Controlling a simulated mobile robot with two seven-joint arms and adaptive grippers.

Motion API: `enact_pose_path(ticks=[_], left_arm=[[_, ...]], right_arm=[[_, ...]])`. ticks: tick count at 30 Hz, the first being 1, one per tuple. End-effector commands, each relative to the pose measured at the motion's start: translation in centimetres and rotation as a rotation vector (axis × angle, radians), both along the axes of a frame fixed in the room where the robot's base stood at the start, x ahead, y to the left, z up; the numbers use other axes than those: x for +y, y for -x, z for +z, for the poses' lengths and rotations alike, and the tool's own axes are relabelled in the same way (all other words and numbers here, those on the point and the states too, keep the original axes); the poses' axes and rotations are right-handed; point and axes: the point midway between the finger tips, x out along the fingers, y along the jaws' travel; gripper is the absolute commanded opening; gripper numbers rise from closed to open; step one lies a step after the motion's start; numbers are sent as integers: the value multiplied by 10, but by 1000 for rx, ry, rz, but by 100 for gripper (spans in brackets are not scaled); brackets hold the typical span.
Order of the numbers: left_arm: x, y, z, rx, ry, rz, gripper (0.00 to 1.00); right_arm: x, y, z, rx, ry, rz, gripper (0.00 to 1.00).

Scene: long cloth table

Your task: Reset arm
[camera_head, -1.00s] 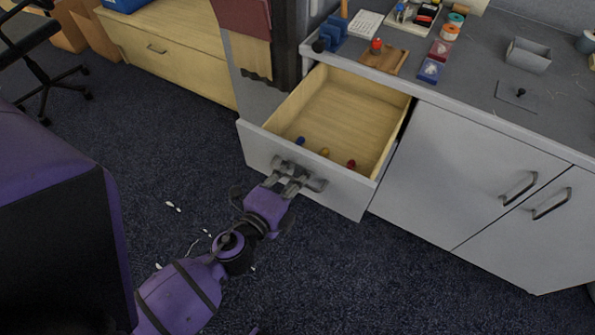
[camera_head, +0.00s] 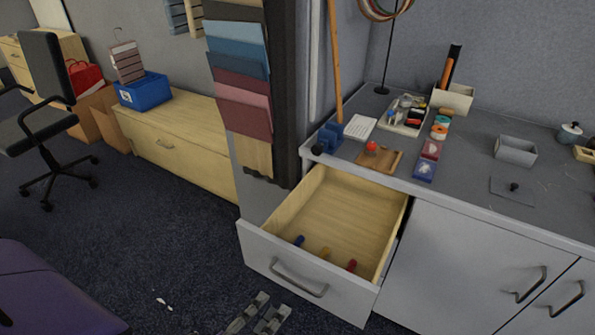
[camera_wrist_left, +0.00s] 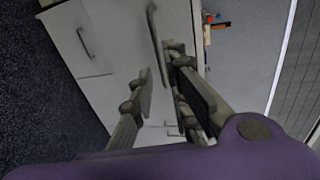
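My left gripper (camera_head: 258,315) is at the bottom edge of the head view, in front of and below the drawer's handle (camera_head: 299,278). Its two fingers are apart with nothing between them, and it is clear of the handle. The left wrist view shows the same open fingers (camera_wrist_left: 160,76), with white-grey cabinet fronts and handles beyond them. The drawer (camera_head: 268,252) stands open, with a blue, a yellow and a red small piece inside near its front. My right gripper is in neither view.
The grey counter (camera_head: 460,185) above holds a wooden board with a red knob (camera_head: 371,147), a tray of small items (camera_head: 408,112) and a grey box (camera_head: 515,151). An office chair (camera_head: 45,90) and a low wooden cabinet (camera_head: 180,140) stand left. The floor between is mostly open.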

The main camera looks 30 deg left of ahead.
Motion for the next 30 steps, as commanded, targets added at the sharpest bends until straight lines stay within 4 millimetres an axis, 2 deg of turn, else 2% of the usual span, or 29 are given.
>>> enact_pose_path(ticks=[4, 22, 26, 29, 30], left_arm=[[1, 9, 1, 3, -1, 2, 15], [4, 9, 1, 5, 23, 19, 15], [22, 11, -9, 32, 213, 145, 15], [35, 26, -35, 99, 470, 293, 15], [37, 37, -50, 140, 583, 360, 15]], right_arm=[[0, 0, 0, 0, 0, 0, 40], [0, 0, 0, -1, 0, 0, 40], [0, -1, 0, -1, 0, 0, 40], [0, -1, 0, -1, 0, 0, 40], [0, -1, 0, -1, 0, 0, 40]])
